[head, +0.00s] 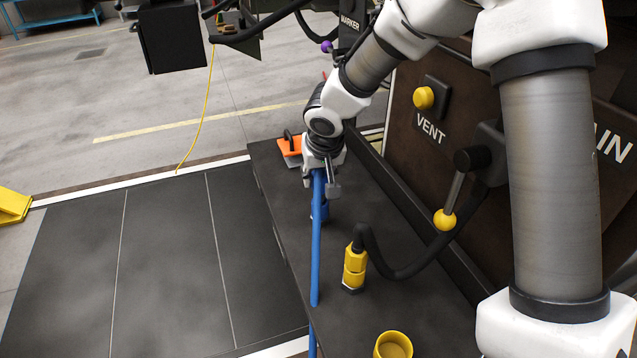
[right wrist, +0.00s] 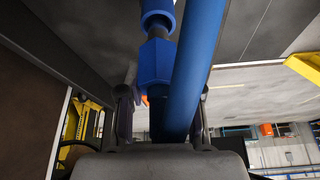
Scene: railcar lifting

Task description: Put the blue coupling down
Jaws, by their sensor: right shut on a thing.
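The blue coupling (head: 324,211) shows in the head view just below my right gripper (head: 322,180), partly hidden behind its blue hose (head: 316,255). My right gripper is shut on it, over the dark bench (head: 392,295). In the right wrist view the blue coupling (right wrist: 155,62) is a hex body with a round collar, reaching out from between the fingers (right wrist: 162,110). The thick hose (right wrist: 197,60) runs beside it and hides part of the grip. I cannot tell whether the coupling touches the bench. My left gripper is not in view.
A yellow coupling (head: 354,268) stands on the bench on a black hose. A yellow open ring (head: 393,345) is at the front. An orange object (head: 289,146) lies at the back. The brown railcar wall with a yellow VENT knob (head: 424,98) and yellow-balled lever (head: 444,219) borders the right.

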